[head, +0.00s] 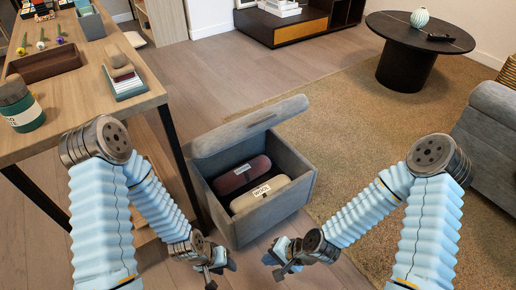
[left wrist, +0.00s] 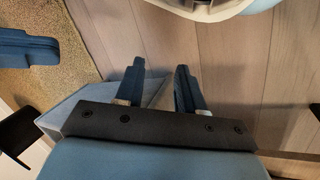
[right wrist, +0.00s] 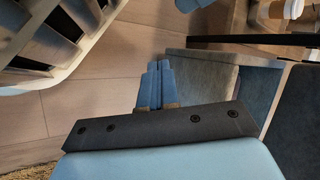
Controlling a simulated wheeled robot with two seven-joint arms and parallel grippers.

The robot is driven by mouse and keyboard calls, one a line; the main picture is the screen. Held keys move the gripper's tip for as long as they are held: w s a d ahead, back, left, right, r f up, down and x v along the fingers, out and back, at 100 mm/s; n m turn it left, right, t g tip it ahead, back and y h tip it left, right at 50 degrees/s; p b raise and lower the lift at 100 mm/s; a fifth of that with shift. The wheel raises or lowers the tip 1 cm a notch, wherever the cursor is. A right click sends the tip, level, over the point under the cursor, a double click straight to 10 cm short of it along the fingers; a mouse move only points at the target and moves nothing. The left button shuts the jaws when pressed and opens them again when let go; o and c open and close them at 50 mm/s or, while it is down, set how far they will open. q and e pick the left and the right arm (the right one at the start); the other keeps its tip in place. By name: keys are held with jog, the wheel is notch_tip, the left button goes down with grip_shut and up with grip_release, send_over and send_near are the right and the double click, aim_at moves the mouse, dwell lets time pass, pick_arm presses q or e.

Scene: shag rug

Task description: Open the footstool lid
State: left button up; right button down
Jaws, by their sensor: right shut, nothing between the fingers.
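The grey fabric footstool (head: 284,218) stands on the wood floor between my arms in the head view. Its lid (head: 236,130) is raised at the back and tilted, leaving the box open. Inside lie a maroon roll (head: 240,176) and a beige roll (head: 262,194), each with a pale label. My left gripper (head: 214,270) is low in front of the footstool, its fingers apart and empty in the left wrist view (left wrist: 160,72). My right gripper (head: 278,262) is also in front of it, its fingers together in the right wrist view (right wrist: 159,68). Neither visibly touches the lid.
A wooden table (head: 82,90) with a brown tray (head: 44,64) and a jar (head: 20,106) stands close on the left. A tan rug (head: 350,130) lies to the right, with a round black table (head: 416,36) at the back. A grey seat (head: 490,140) is at the right edge.

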aim_at(242, 128)
jog(key=w+a+r+m+t+y+b, duration=0.4)
jog(key=w+a+r+m+t+b, duration=0.15)
jog(key=w+m+b, duration=0.4)
jog(key=w+d+r+m+t+b, duration=0.5)
jog(key=w+d+r+m+t, duration=0.4)
jog(key=r+m, duration=0.35)
jog(key=w+a+r+g+b, duration=0.1)
jog(key=w+a+r, duration=0.1)
jog(key=w+a, duration=0.4)
jog(key=shift+w+a+r, duration=0.2)
jog(key=shift+w+r, duration=0.15)
jog(key=shift+w, duration=1.35)
jog(key=shift+g, duration=0.25)
